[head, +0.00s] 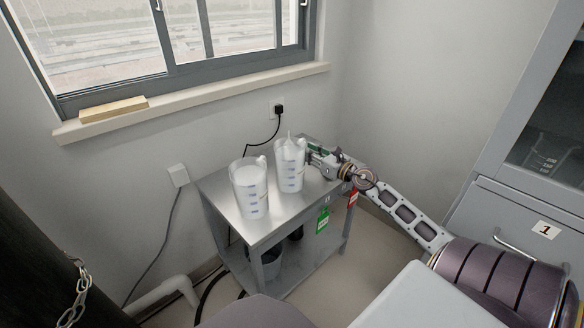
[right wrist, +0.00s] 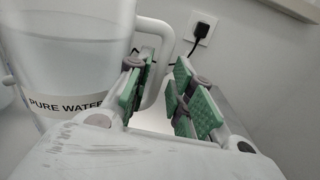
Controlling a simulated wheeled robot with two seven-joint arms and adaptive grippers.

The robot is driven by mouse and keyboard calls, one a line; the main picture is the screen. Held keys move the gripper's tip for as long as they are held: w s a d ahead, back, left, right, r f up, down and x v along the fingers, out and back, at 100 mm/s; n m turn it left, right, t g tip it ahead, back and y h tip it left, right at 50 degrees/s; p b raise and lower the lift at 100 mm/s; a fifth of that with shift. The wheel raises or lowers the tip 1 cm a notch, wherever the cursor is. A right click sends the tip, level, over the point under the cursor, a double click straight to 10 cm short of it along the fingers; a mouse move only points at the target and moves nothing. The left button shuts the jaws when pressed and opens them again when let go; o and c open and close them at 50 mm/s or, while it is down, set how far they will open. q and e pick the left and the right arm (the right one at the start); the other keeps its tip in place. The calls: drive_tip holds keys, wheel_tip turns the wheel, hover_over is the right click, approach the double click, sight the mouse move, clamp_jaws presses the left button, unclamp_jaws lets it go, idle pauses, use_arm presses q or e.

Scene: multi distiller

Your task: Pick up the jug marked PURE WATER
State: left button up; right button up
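Two clear jugs stand upright on a metal cart (head: 232,208). The right-hand jug (head: 290,168) is beside my right gripper (head: 314,156), which reaches in from the right at the handle side. In the right wrist view, the jug marked PURE WATER (right wrist: 75,55) is at the left, with its white handle (right wrist: 167,45) near the fingers. The right gripper (right wrist: 160,100) is open there, its green pads apart. The near finger partly hides the handle, and I cannot tell whether they touch. The other jug (head: 249,190) stands to the left. My left gripper is not in view.
A green tag (head: 323,220) and a red tag (head: 352,197) hang at the cart's side. A dark container (head: 270,262) is on the lower shelf. A wall socket with a plug (head: 278,110) is behind the cart. A grey cabinet (head: 530,200) stands at the right.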

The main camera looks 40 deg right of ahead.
drive_tip(key=shift+w+a, duration=0.2)
drive_tip(key=shift+w, duration=1.3)
clamp_jaws()
drive_tip(key=shift+r, duration=0.2)
